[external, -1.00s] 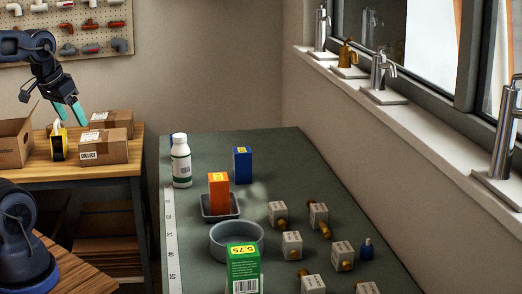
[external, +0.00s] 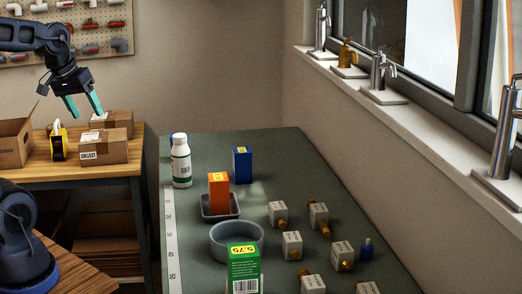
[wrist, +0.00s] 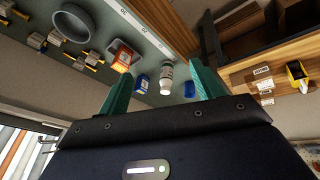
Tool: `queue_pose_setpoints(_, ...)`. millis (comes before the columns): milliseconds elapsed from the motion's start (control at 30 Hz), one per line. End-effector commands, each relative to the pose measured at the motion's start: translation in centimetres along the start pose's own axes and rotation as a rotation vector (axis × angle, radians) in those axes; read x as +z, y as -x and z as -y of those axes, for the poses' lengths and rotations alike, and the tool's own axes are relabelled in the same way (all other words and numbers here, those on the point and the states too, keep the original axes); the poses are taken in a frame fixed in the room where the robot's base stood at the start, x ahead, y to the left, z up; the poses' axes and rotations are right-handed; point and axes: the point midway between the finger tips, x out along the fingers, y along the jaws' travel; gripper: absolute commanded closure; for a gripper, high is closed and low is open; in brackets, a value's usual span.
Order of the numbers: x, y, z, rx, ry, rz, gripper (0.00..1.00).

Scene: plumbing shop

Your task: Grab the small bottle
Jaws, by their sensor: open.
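A larger white bottle (external: 181,162) with a label stands at the bench's left side. It also shows in the wrist view (wrist: 167,77), between the fingers in the picture but well beyond them. My gripper (external: 87,110) is open and empty, high above the wooden table at the left and apart from both bottles. Its teal fingers frame the wrist view (wrist: 160,72).
On the bench are a blue box (external: 242,165), an orange box (external: 218,190) in a grey tray (external: 221,217), a round grey bowl (external: 237,240), a green box (external: 244,268) and several labelled blocks with brass fittings. Cardboard boxes (external: 99,151) sit below my gripper.

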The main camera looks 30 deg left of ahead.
Motion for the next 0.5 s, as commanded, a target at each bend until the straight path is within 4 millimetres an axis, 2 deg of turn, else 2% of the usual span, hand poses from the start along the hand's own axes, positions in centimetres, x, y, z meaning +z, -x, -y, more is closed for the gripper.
queue_pose_setpoints(200, -4.9, -2.1, -1.7, 0.064, 0.348, 0.059, 0.34)
queue_pose_setpoints(500, -11.7, -6.0, -3.1, 0.123, 0.841, 0.144, 0.34)
